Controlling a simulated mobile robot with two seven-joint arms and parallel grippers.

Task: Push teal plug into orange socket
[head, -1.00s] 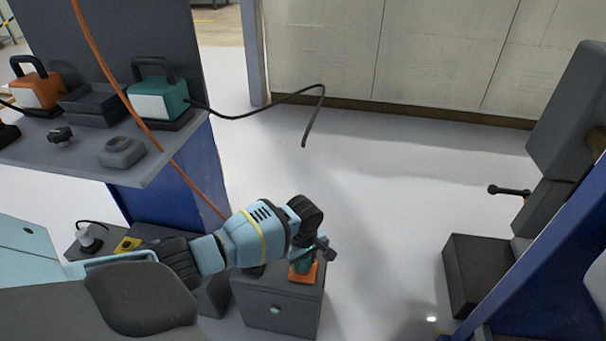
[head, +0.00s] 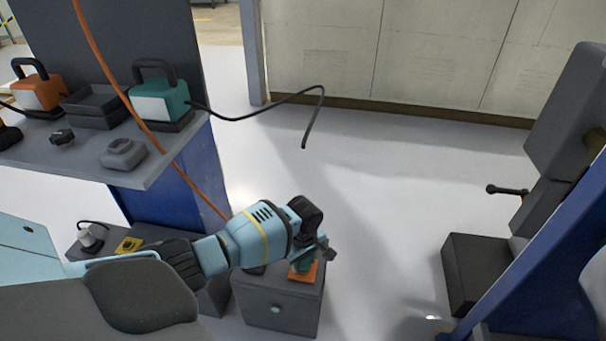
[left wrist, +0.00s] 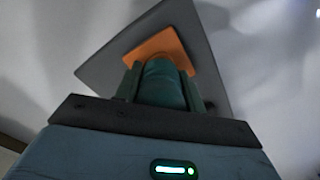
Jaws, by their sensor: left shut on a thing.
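The teal plug (head: 303,264) is between the fingers of my left gripper (head: 312,259), just above or at the orange socket (head: 303,273). The socket sits on top of a grey box (head: 278,300). In the left wrist view, the teal plug (left wrist: 161,85) stands between both fingers, with the orange socket (left wrist: 165,43) directly beyond its end. My left gripper (left wrist: 160,88) is shut on the plug. The plug hides part of the socket, so I cannot tell how deep it sits. My right gripper is not in view.
A shelf (head: 175,160) at left carries a teal device (head: 160,97), an orange device (head: 38,92) and a dark tray (head: 93,107). An orange cable (head: 125,98) hangs past it, and a black cable (head: 270,108) sticks out. The floor (head: 390,200) right of the box is clear.

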